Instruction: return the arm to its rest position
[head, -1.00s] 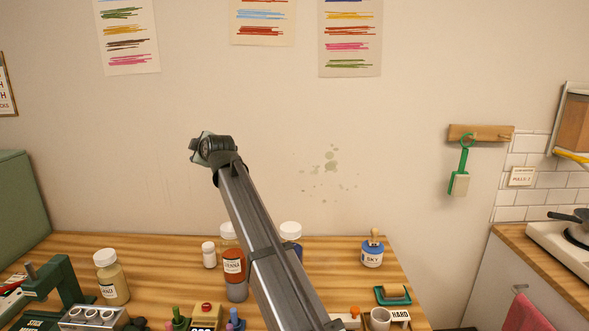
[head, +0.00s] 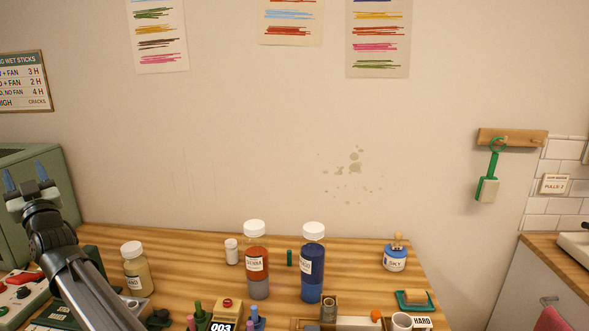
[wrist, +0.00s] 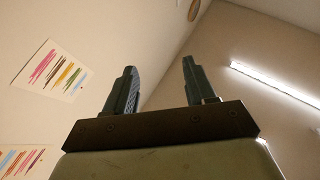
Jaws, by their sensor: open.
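My gripper (head: 24,182) is at the left of the head view, raised above the table's left part, in front of the green cabinet (head: 40,158). Its fingers point up. In the wrist view my gripper (wrist: 160,85) shows two fingers set well apart with nothing between them. Behind them are the wall, a swatch sheet (wrist: 50,70) and a bright ceiling lamp (wrist: 275,82).
The wooden table (head: 190,262) holds a tan jar (head: 137,272), a sienna bottle (head: 257,265), a blue bottle (head: 313,268), a sky pot (head: 396,257) and a scale (head: 222,322). The space above the table's middle is clear.

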